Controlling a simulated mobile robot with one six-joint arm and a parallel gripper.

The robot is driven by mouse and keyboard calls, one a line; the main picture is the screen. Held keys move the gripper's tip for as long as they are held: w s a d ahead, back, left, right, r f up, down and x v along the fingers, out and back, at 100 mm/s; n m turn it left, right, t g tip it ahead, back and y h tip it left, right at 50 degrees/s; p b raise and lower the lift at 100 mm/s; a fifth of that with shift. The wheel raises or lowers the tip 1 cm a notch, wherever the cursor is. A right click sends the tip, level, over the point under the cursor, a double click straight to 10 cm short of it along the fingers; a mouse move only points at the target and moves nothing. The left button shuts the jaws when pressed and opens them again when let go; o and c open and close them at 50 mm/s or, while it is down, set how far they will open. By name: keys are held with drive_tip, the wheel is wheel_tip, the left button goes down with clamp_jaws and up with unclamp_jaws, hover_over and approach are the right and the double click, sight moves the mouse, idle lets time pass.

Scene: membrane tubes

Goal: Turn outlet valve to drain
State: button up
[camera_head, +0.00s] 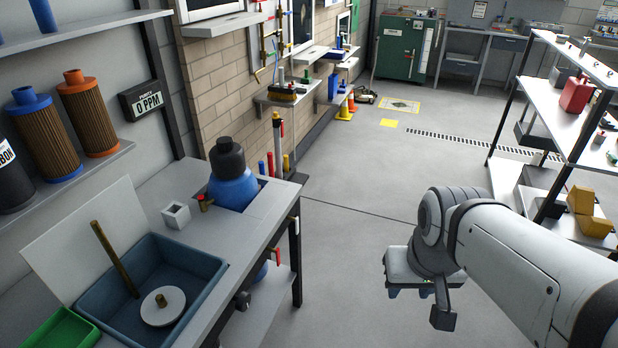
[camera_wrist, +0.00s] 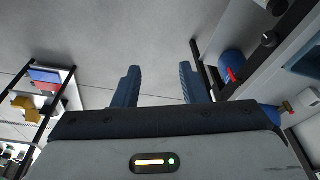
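Several valve-like parts show at the bench on the left, and I cannot tell for sure which is the outlet valve. A red lever (camera_head: 277,256) hangs at the bench's front edge; a red lever (camera_wrist: 232,75) also shows in the wrist view. A small brass valve with a red handle (camera_head: 204,203) sits on the bench top beside a blue tank with a black cap (camera_head: 233,182). My gripper (camera_wrist: 160,86) has its two blue fingers spread with nothing between them. In the head view it hangs over the floor, right of the bench and apart from it.
The bench holds a blue basin (camera_head: 205,263) with a white disc, and a green tray (camera_head: 60,332). A black knob (camera_head: 243,300) is on its front. A shelf rack (camera_head: 568,125) stands at the right. The floor between is clear.

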sight(298, 226)
drive_tip(key=w+f+n+t+y+b, duration=0.1)
drive_tip(key=w+f+n+t+b, duration=0.3)
drive_tip(key=w, duration=0.9)
drive_tip(key=w+f+m+t+b, duration=0.1)
drive_tip(key=w+f+t+b, duration=0.15)
drive_tip(key=w+b, duration=0.7)
drive_tip(key=w+f+n+t+y+b, duration=0.1)
drive_tip(key=w+f+n+t+b, duration=0.2)
drive_tip(key=w, duration=1.3)
drive_tip(key=w+a+f+n+y+b, duration=0.3)
drive_tip(key=w+a+f+y+b, duration=0.2)
drive_tip(key=w+a+f+y, duration=0.4)
drive_tip(key=s+a+f+n+g+y+b, duration=0.2)
drive_tip(key=a+f+n+g+y+b, duration=0.1)
drive_tip(key=f, duration=0.5)
drive_tip(key=s+a+f+n+g+y+b, duration=0.2)
drive_tip(key=a+f+g+y, duration=0.1)
drive_tip(key=f, duration=0.4)
drive_tip(key=b+x, duration=0.2)
drive_tip(key=x, duration=0.5)
drive_tip(key=shift+w+d+f, duration=0.1)
drive_tip(key=shift+w+f, duration=0.05)
